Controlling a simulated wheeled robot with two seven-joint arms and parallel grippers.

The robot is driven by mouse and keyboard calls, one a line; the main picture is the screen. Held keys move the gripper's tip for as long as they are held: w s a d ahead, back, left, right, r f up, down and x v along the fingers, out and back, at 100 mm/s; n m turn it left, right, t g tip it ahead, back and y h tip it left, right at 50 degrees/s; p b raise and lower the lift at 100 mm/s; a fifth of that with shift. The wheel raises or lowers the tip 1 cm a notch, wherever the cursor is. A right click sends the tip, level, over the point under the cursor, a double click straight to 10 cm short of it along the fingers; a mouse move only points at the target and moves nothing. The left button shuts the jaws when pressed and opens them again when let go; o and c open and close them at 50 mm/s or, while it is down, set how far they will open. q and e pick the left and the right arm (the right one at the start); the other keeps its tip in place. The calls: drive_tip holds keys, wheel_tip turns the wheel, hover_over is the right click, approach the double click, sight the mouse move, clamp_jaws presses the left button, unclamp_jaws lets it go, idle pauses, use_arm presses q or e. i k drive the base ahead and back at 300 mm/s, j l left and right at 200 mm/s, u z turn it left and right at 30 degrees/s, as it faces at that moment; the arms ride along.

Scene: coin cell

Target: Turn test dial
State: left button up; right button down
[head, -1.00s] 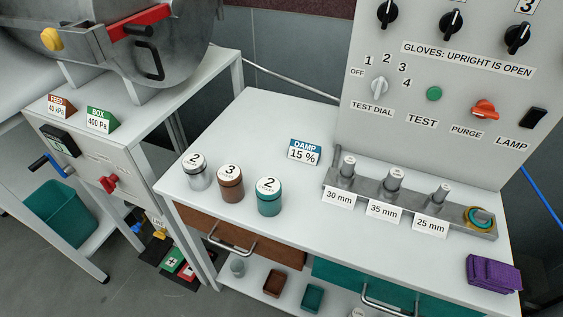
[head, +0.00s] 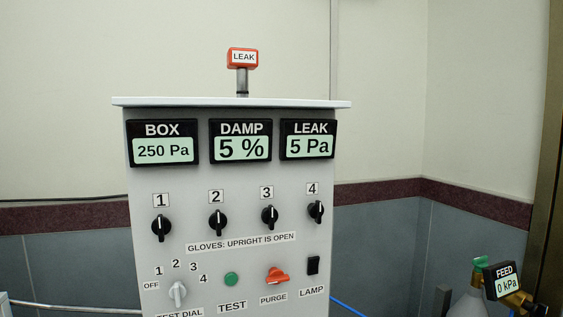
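The test dial (head: 177,293) is a pale grey knob low on the left of the grey control panel (head: 240,180). The marks OFF, 1, 2, 3 and 4 are arranged around it. Its handle stands roughly upright, but I cannot tell exactly which mark it points at. Its label is partly cut off by the bottom edge. The green TEST button (head: 231,279) is to its right. Neither of my grippers is in view.
The BOX display (head: 163,143) reads 250 Pa, DAMP (head: 240,141) 5 % and LEAK (head: 308,139) 5 Pa. Several black glove knobs sit below. The red PURGE knob (head: 277,276) and black LAMP switch (head: 313,265) are rightward. A FEED gauge (head: 503,281) reads 0 kPa.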

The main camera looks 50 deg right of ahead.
sight(178, 291)
drive_tip(key=z, duration=1.25)
drive_tip(key=j, duration=0.15)
